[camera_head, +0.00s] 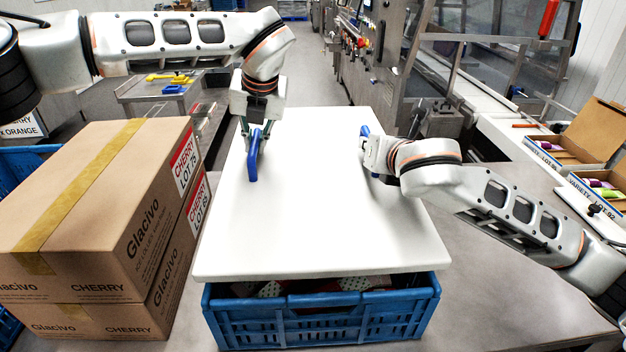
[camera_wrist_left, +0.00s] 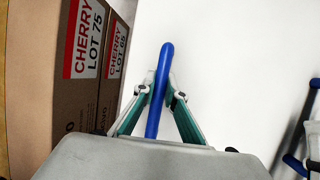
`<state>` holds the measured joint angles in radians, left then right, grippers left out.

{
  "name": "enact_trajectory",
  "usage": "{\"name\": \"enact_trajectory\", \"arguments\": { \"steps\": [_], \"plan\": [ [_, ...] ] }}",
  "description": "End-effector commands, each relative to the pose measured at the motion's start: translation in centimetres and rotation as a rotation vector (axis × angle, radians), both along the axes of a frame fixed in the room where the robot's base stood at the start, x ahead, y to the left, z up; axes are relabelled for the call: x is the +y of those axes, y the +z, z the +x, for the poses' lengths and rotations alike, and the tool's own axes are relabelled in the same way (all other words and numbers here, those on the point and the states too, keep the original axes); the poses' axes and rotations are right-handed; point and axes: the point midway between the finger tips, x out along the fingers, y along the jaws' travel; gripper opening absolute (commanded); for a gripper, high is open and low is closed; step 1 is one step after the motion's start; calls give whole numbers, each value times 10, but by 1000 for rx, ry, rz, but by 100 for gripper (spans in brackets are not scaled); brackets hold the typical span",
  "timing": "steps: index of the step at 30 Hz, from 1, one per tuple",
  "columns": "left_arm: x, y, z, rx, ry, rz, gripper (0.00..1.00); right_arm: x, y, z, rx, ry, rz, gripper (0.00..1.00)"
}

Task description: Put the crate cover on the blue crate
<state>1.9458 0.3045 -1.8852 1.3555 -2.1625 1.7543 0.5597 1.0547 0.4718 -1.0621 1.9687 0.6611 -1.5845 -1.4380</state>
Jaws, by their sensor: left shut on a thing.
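The crate cover (camera_head: 310,225) is a large flat white board with two blue handles. It spans over the blue crate (camera_head: 325,325). A strip of the crate's contents shows between the cover's front edge and the crate's front rim; I cannot tell whether the cover touches the crate further back. My left gripper (camera_head: 254,140) is shut on the left blue handle (camera_head: 252,165); the left wrist view shows this handle (camera_wrist_left: 160,75) between the fingers. My right gripper (camera_head: 368,155) is at the right blue handle (camera_head: 364,131), its fingers mostly hidden.
Brown cherry cartons (camera_head: 90,210) are stacked close to the cover's left side. Open variety boxes (camera_head: 570,150) stand at the far right. A bench with yellow and blue items (camera_head: 170,82) is behind on the left. Grey table surface is bare right of the crate.

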Motion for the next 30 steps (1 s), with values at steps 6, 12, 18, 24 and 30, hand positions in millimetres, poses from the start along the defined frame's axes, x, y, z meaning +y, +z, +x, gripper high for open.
{"name": "enact_trajectory", "arguments": {
  "steps": [6,12,18,24,30],
  "plan": [
    [1,1,1,-2,1,0,0,-1,2,1,-4,-3,0,0],
    [0,7,1,-5,2,-1,0,-1,8,1,-5,-2,1,0],
    [1,23,1,-4,3,0,0,-1,24,1,-6,-2,1,0],
    [1,39,1,-4,3,0,0,-1,40,1,-7,-2,0,0],
    [1,54,1,-4,3,0,0,-1,55,1,-7,-3,0,0]
  ]
}}
